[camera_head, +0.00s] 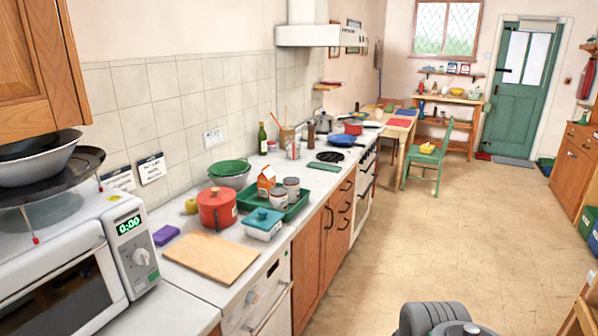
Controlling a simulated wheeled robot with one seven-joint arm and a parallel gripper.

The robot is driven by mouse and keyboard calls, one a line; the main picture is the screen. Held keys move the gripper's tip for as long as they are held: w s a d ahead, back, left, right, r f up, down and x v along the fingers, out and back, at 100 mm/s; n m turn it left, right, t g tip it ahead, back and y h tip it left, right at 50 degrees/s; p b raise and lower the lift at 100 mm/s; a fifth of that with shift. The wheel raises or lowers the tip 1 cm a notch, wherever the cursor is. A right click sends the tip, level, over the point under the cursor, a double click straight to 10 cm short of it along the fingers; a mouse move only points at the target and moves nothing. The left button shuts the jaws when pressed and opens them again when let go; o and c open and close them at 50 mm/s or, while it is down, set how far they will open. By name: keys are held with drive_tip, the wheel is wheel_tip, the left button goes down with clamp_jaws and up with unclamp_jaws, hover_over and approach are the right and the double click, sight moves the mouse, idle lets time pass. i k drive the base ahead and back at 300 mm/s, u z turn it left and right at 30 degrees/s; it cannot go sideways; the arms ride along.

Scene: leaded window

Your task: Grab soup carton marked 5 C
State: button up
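A small orange carton (266,182) with a white gabled top stands upright in the left rear part of a green tray (297,212) on the counter. It is the only carton I can make out, and any mark on it is too small to read. Two tins with pale lids (291,186) stand close to its right in or at the tray. A red pot (216,208) stands in front of it to the left and is near its lower edge. My gripper is not in view; only a grey part, which seems to be my arm, shows at the bottom.
A microwave (80,265) stands at the left. The floor (430,235) beside the cabinets is clear. A green chair (428,158) stands farther back.

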sight(267, 179)
drive_tip(key=i, duration=1)
drive_tip(key=z, duration=0.95)
drive_tip(key=i, duration=1.85)
drive_tip(key=u, duration=3.6)
drive_tip(key=i, duration=0.5)
drive_tip(key=u, duration=0.1)
